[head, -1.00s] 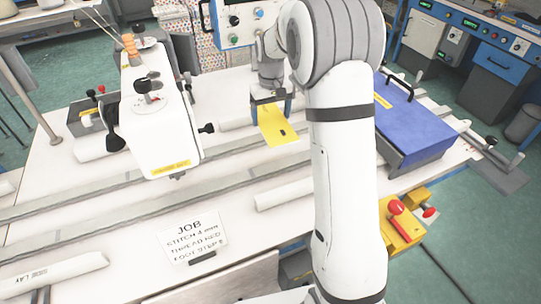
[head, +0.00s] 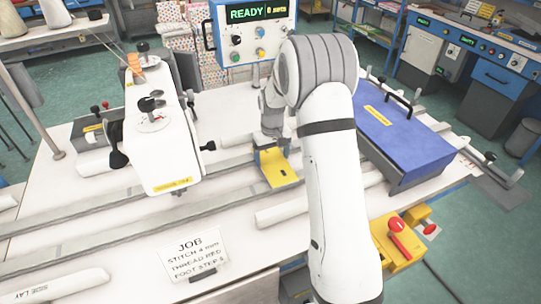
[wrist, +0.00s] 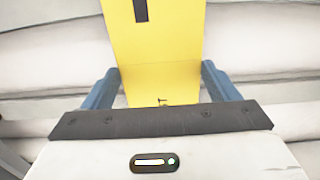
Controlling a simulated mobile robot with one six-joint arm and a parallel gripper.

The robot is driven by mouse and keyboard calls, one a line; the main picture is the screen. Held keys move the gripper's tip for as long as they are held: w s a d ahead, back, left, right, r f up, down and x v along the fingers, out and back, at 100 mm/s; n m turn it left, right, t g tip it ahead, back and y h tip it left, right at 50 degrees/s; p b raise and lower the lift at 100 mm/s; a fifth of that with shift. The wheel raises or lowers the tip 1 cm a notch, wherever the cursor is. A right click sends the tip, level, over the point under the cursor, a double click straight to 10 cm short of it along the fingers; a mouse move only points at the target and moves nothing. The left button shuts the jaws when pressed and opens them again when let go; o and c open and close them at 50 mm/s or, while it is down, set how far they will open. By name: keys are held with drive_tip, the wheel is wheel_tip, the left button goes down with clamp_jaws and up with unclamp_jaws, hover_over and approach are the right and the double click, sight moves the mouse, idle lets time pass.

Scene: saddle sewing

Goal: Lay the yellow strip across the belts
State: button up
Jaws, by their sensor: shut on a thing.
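The yellow strip (head: 281,171) is a flat plate with a dark slot. My gripper (head: 271,152) is shut on its far end, with blue fingers on either side. In the wrist view the strip (wrist: 158,45) extends forward from between the fingers of my gripper (wrist: 160,88). Two long grey belts run across the white table: the far belt (head: 90,192) and the near belt (head: 113,210). The strip appears over or very close to the belts near my arm. I cannot tell whether it touches them. My arm hides the belts to its right.
The white sewing head (head: 165,140) stands left of my gripper. A blue-lidded box (head: 405,140) is to the right. A white roller (head: 282,212) and a job card (head: 194,258) lie nearer. A yellow box with a red knob (head: 397,240) sits at the front right.

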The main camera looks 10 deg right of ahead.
sight(272, 161)
drive_tip(key=shift+f, duration=0.3)
drive_tip(key=o, duration=0.9)
drive_tip(key=shift+r, duration=0.1)
drive_tip(key=shift+o, duration=0.2)
drive_tip(key=shift+r, duration=0.1)
wheel_tip(272, 161, up, 12)
drive_tip(key=b, duration=0.1)
drive_tip(key=s+r+m+t, duration=0.1)
drive_tip(key=s+r, duration=0.3)
drive_tip(key=s, duration=0.3)
drive_tip(key=s+r, duration=0.4)
drive_tip(key=s, duration=0.2)
drive_tip(key=s+f+m+t, duration=0.1)
drive_tip(key=s+t, duration=0.1)
drive_tip(key=s, duration=1.7)
drive_tip(key=shift+f, duration=0.4)
drive_tip(key=shift+a, duration=0.1)
